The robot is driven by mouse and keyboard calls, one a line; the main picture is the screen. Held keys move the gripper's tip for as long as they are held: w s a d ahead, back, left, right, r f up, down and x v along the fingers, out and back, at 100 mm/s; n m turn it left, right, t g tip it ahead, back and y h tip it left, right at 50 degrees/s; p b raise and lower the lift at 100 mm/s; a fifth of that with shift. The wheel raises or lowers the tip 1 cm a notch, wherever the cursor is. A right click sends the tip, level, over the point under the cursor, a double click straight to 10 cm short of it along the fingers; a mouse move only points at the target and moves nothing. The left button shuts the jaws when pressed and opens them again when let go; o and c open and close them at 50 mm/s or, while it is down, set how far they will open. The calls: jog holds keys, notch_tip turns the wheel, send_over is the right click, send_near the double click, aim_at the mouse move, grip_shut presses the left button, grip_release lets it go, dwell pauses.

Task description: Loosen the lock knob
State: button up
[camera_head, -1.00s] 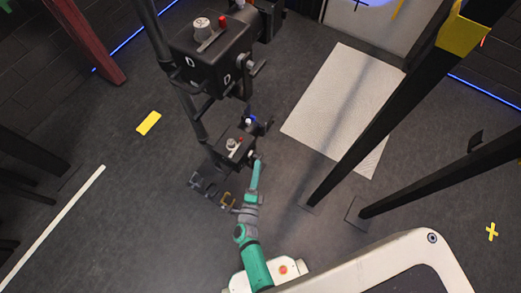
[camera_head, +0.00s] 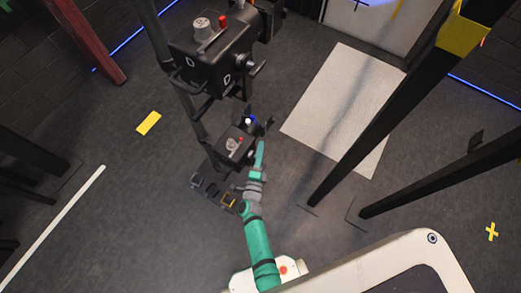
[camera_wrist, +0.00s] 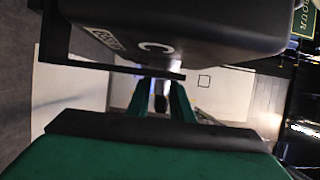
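A lower black box (camera_head: 237,150) on a dark stand carries a grey knob (camera_head: 232,144) and a small red part on its top. A larger upper black box (camera_head: 208,62) carries a grey knob (camera_head: 203,29), a red button and a side handle (camera_head: 257,68). I cannot tell which part is the lock knob. My gripper (camera_head: 261,147) is at the right side of the lower box. In the wrist view its green fingers (camera_wrist: 161,95) stand apart, below a dark box (camera_wrist: 185,25) marked C. Their tips are partly hidden behind a black bar (camera_wrist: 110,68), and no held thing shows.
A pale mat (camera_head: 340,105) lies on the floor to the right. Slanted dark posts (camera_head: 385,115) stand beyond my arm on the right. A yellow clip (camera_head: 229,200) is by the stand's foot. The floor to the left is mostly clear.

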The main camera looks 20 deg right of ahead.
grip_shut()
jog(key=shift+s+a+r+n+t+h, duration=0.1)
jog(key=shift+r+n+t+h, duration=0.2)
jog(key=shift+n+t, duration=0.55)
jog(key=shift+s+a+r+n+t+h, duration=0.1)
jog(key=shift+r+n+t+h, duration=0.25)
jog(key=shift+t, duration=0.95)
jog(key=shift+r+n+t+h, duration=0.15)
jog(key=shift+r+n+t, duration=0.2)
jog(key=shift+n+t, duration=0.55)
jog(key=shift+r+t, duration=0.15)
jog(key=shift+t, duration=0.4)
jog(key=shift+o, duration=1.8)
grip_release()
jog(key=shift+s+a, duration=0.1)
